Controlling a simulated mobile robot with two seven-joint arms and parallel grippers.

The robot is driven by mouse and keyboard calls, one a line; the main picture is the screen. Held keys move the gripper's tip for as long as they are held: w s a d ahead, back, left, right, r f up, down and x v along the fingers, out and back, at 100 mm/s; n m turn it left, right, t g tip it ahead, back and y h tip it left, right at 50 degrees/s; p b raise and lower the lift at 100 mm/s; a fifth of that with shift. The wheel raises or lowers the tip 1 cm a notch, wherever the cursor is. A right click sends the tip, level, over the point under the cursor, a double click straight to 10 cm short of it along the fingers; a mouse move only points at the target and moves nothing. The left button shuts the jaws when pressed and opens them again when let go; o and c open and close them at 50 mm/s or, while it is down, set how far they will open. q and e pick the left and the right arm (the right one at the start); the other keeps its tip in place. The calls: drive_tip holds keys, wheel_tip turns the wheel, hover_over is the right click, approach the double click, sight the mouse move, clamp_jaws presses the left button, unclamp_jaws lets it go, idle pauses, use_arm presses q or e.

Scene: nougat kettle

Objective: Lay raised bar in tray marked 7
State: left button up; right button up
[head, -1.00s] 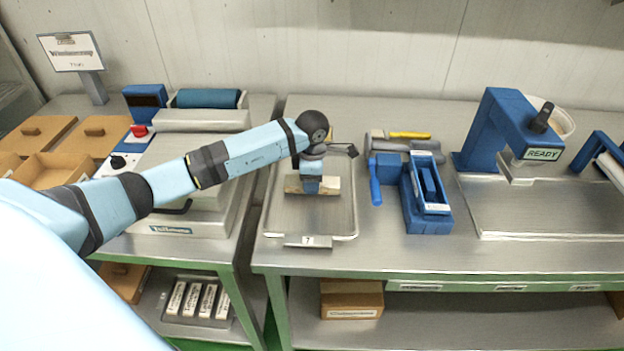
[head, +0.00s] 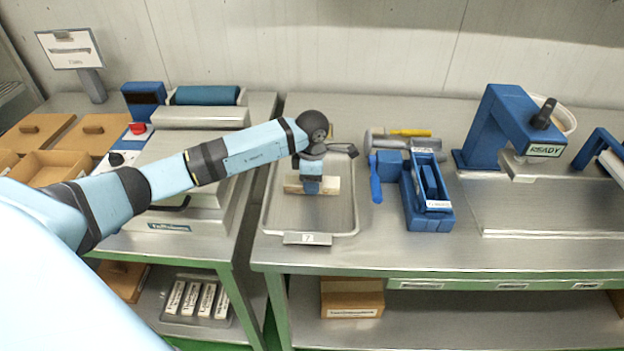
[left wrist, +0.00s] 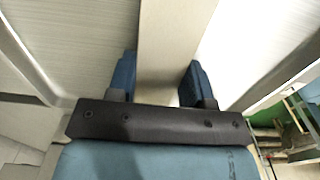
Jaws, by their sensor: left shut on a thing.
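The pale bar (head: 328,185) is in my left gripper (head: 311,187), which is shut on it. In the head view the bar lies crosswise over the middle of the metal tray marked 7 (head: 350,222). I cannot tell whether it touches the tray floor. In the left wrist view the bar (left wrist: 172,35) runs between the two blue fingers of the left gripper (left wrist: 160,80). My left wrist hides part of the tray's back. My right gripper is not in view.
Right of the tray are a blue slotted fixture (head: 428,200), a blue-handled tool (head: 376,180) and a mallet. A blue press with a READY sign (head: 545,150) stands farther right. A machine with a teal roller (head: 207,97) is at left. A gap separates the two tables.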

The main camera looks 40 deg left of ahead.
use_arm(q)
drive_tip(key=o, duration=1.5)
drive_tip(key=shift+c, duration=0.2)
drive_tip(key=shift+r, duration=0.1)
drive_tip(key=shift+r+p, duration=2.25)
drive_tip(key=shift+r, duration=1.7)
